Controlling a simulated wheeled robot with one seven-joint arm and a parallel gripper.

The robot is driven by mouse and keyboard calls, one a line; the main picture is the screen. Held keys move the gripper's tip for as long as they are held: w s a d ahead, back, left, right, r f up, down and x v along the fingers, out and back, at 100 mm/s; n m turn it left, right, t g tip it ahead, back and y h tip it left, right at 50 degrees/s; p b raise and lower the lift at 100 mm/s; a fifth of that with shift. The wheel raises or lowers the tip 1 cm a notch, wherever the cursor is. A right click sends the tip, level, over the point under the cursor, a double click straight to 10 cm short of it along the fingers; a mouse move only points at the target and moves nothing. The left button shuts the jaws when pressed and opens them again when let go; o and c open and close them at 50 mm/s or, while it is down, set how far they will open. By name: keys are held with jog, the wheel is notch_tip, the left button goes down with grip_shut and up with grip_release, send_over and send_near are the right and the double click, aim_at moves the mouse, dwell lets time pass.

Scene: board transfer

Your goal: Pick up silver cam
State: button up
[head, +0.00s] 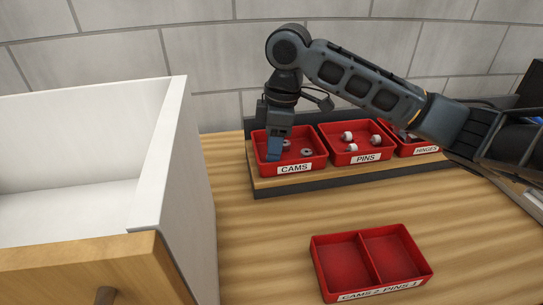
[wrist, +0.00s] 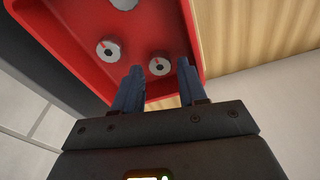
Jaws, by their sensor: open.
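Several round silver cams lie in the red bin labelled CAMS (head: 262,160) at the back of the table. In the wrist view one silver cam (wrist: 160,66) lies just beyond and between my fingertips. A second cam (wrist: 108,50) lies to its left, and a third cam (wrist: 124,3) is cut off by the top edge. In the head view a cam (head: 307,152) shows to the right of my fingers. My gripper (wrist: 160,72) is open and empty, pointing down into the CAMS bin, and its fingers (head: 275,155) hide part of the bin.
A red PINS bin (head: 366,158) and a red HINGES bin (head: 425,150) stand to the right on the same rack. An empty two-part red tray (head: 365,258) lies in front. A white open drawer box (head: 180,190) stands at left. Bare table lies between rack and tray.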

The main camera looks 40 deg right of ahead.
jog(key=shift+w+f, duration=0.1)
jog(key=shift+f, duration=0.85)
grip_shut()
jog(key=shift+r, duration=0.15)
jog(key=shift+r, duration=0.6)
notch_tip(320, 180, up, 3)
jog(key=shift+f+b, duration=0.1)
jog(key=shift+b, duration=0.25)
jog(key=s+d+r, duration=0.5)
jog(key=s+r, duration=0.1)
jog(key=s, duration=0.4)
jog(key=shift+s+d+r+b, duration=0.15)
jog(key=shift+s+r+b, duration=0.2)
jog(key=shift+b, duration=0.05)
